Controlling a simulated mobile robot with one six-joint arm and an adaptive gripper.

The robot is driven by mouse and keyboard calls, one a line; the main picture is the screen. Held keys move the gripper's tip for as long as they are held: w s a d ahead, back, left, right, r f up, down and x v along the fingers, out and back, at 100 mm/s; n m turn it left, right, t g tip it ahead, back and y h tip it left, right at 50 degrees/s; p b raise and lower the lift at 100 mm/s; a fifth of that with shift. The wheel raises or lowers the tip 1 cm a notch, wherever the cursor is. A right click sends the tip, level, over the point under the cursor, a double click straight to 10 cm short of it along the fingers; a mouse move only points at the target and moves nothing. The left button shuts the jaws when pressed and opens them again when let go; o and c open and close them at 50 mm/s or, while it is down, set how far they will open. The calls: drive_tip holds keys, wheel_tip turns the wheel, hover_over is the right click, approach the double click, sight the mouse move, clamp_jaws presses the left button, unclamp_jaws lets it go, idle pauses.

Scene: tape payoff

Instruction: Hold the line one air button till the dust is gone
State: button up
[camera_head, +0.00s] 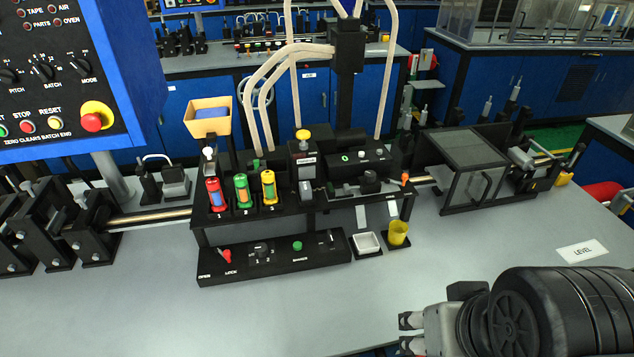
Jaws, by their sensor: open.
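A black front panel (325,262) on the bench carries a red lever (225,256), a black selector knob marked 1 and 2 (261,248) and a green button (297,246). The green button's label is too small to read surely. A yellow-topped knob (302,135) stands on the black unit above. I cannot tell which control is the line one air button, and no dust can be made out. My gripper (408,333) is at the lower right over the grey bench. Its fingers are apart, empty and well away from the panel.
Red, green and yellow cylinders (241,191) stand behind the panel. A blue control box (70,75) hangs at upper left. The bench front (260,315) is clear.

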drive_tip(key=shift+c, duration=0.3)
clamp_jaws()
idle(1.5)
